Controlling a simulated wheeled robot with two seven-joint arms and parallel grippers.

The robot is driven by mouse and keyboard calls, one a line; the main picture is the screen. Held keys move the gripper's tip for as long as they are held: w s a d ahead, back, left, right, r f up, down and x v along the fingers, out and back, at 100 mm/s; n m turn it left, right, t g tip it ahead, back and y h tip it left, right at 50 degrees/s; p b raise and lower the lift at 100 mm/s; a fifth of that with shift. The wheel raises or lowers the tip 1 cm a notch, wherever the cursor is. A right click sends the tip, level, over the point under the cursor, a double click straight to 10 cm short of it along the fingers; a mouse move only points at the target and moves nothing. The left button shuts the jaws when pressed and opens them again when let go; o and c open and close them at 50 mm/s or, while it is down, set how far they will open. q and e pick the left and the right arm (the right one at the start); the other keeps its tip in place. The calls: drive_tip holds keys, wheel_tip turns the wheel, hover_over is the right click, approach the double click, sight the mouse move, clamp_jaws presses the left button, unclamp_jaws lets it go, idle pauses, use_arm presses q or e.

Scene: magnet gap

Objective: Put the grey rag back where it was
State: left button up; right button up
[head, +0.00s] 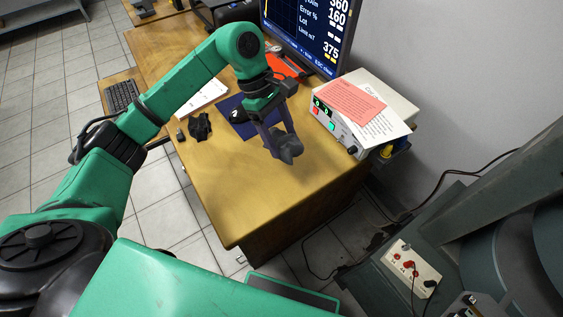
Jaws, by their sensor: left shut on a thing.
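My left gripper (279,139) reaches in from the left and points down over the wooden desk (225,205). It is shut on a small crumpled grey thing, which looks like the grey rag (289,150). The rag seems to be held above the desk top, left of the instrument box; its exact height is hard to judge. My right gripper is not in view.
A white instrument box (345,135) with papers (357,103) on top stands at the desk's right edge. A monitor (305,35) stands behind. A dark blue mat (238,127), a crumpled black item (200,127) and a keyboard (122,96) lie left. The desk's front is clear.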

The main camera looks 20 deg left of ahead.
sight(286, 174)
use_arm(q)
wheel_tip(286, 174, down, 10)
drive_tip(key=shift+f+p, duration=0.25)
drive_tip(key=shift+p, duration=0.3)
drive_tip(key=shift+f, duration=0.15)
drive_tip(key=shift+f+b, duration=0.15)
drive_tip(key=shift+b, duration=0.15)
drive_tip(key=o, duration=1.3)
drive_tip(key=shift+r, duration=0.4)
drive_tip(key=b+v, duration=0.1)
drive_tip(key=v, duration=1)
drive_tip(key=shift+a+r+b, duration=0.2)
drive_tip(key=shift+r+b, duration=0.1)
drive_tip(key=shift+b, duration=0.1)
